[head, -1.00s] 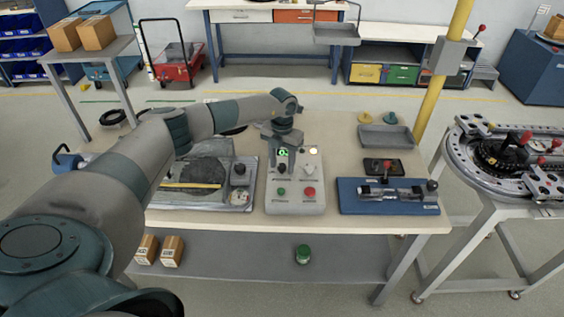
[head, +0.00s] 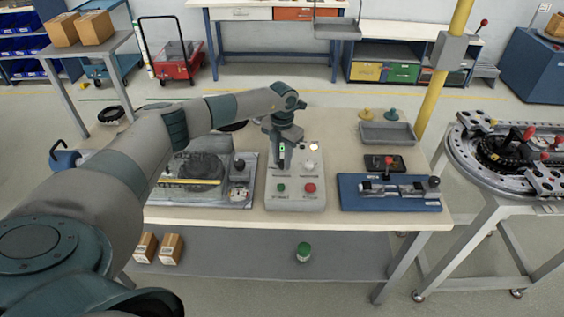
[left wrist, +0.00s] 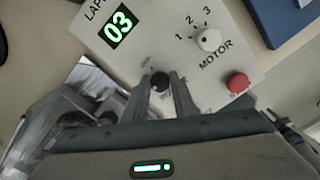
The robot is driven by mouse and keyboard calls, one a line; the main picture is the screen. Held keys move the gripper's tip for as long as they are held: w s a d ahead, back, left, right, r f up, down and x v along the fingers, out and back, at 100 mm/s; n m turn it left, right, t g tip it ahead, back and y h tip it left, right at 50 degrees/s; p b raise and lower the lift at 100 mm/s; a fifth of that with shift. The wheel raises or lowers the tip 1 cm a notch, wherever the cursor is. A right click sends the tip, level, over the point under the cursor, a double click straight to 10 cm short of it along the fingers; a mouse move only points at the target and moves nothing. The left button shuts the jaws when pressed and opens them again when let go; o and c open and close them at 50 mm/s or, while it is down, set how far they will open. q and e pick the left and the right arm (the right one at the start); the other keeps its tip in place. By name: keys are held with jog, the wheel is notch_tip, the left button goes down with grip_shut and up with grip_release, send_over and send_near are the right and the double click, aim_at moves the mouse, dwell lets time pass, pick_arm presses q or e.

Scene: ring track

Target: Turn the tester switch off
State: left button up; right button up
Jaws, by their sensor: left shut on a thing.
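The tester is a pale grey control box (head: 296,200) on the near table, with a green display reading 03 (left wrist: 118,26). A black switch knob (left wrist: 159,80) sits below the display in the left wrist view. My left gripper (left wrist: 166,88) has its two fingers on either side of this knob and is shut on it. In the head view my left gripper (head: 281,160) points down over the box and hides the knob and most of the display. Lettering around the knob is partly hidden, so its setting cannot be read. My right gripper is not in view.
The box also carries a white motor knob (left wrist: 208,39), a red button (left wrist: 237,82) and a green button (head: 281,188). A fixture with a yellow strip (head: 190,182) stands left of it, a blue-based fixture (head: 390,200) right. A grey tray (head: 388,134) lies behind.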

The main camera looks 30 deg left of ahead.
pick_arm(q)
jog(key=m+b, duration=0.7)
jog(key=b, duration=0.1)
jog(key=shift+f+m, duration=0.15)
jog(key=shift+m, duration=0.25)
jog(key=shift+m+b, duration=0.4)
jog(key=shift+b, duration=0.1)
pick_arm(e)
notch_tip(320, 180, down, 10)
pick_arm(q)
jog(key=m+b, duration=0.2)
jog(key=shift+m, duration=0.4)
jog(key=m+b, duration=0.3)
jog(key=m, duration=0.1)
jog(key=shift+r, duration=0.2)
jog(key=shift+r+m, duration=0.1)
jog(key=shift+m, duration=0.5)
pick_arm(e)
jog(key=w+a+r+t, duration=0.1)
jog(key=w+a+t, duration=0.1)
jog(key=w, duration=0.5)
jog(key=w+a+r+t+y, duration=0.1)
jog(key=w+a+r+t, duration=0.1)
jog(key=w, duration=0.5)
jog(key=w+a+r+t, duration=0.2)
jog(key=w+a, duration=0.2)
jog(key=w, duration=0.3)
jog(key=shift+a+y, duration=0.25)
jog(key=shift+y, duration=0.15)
